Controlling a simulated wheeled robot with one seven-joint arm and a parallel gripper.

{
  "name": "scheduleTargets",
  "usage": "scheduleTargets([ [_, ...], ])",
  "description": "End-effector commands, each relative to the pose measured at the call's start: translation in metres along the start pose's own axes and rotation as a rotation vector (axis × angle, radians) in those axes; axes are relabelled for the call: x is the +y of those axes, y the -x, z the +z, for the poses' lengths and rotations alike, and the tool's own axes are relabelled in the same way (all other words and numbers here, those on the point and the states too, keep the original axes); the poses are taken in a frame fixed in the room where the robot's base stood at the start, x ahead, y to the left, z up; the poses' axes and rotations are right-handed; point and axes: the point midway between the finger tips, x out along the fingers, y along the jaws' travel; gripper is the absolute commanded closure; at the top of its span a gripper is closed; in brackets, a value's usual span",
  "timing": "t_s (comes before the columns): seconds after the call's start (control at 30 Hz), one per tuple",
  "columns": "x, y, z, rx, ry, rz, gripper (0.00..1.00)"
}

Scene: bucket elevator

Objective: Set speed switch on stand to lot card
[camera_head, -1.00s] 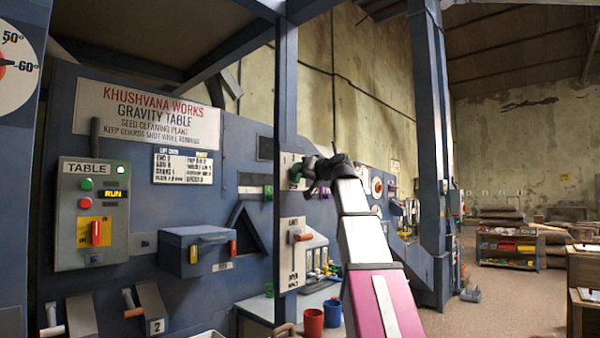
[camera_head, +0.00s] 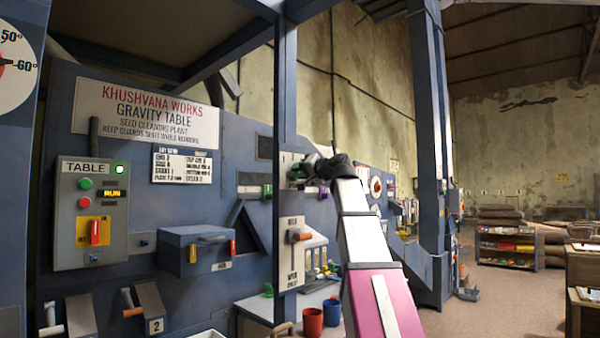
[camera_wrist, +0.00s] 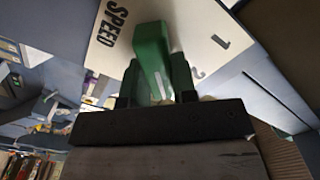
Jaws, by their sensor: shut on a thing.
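The speed switch's white plate (camera_wrist: 205,30) fills the top of the wrist view, marked SPEED, with a 1 and a 2 visible. Its green handle (camera_wrist: 152,48) stands between my fingers, and my gripper (camera_wrist: 157,85) is shut on it. A pale line shows on the handle; which number it points to I cannot tell. In the head view the plate (camera_head: 286,160) is on the blue stand post, with my gripper (camera_head: 300,174) at its right side, partly hiding it. The lot card (camera_head: 182,165) hangs under the gravity table sign; its small lines are hard to read.
Below the switch, another white plate carries an orange-handled lever (camera_head: 299,236). A grey TABLE panel (camera_head: 92,212) with a lit green lamp is at left. A red cup (camera_head: 312,322) and a blue cup (camera_head: 332,312) stand below. Open floor lies at right.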

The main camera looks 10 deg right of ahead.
Motion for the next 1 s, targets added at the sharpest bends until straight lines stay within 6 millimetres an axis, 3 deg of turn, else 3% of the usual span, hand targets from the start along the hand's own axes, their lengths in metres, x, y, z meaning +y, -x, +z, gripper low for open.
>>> scheduleTargets([
  [0.17,0.000,0.000,0.001,-0.003,-0.004,0.000,0.98],
  [0.2,0.000,0.000,0.001,-0.003,-0.004,0.000,0.71],
  [0.27,0.000,0.000,0.001,-0.002,-0.004,0.000,0.52],
  [0.3,0.000,0.000,0.001,-0.002,-0.003,0.000,0.49],
  [0.67,0.000,0.006,0.001,0.000,-0.001,0.000,0.49],
  [1.0,0.000,0.065,0.002,0.001,-0.001,0.001,0.49],
])
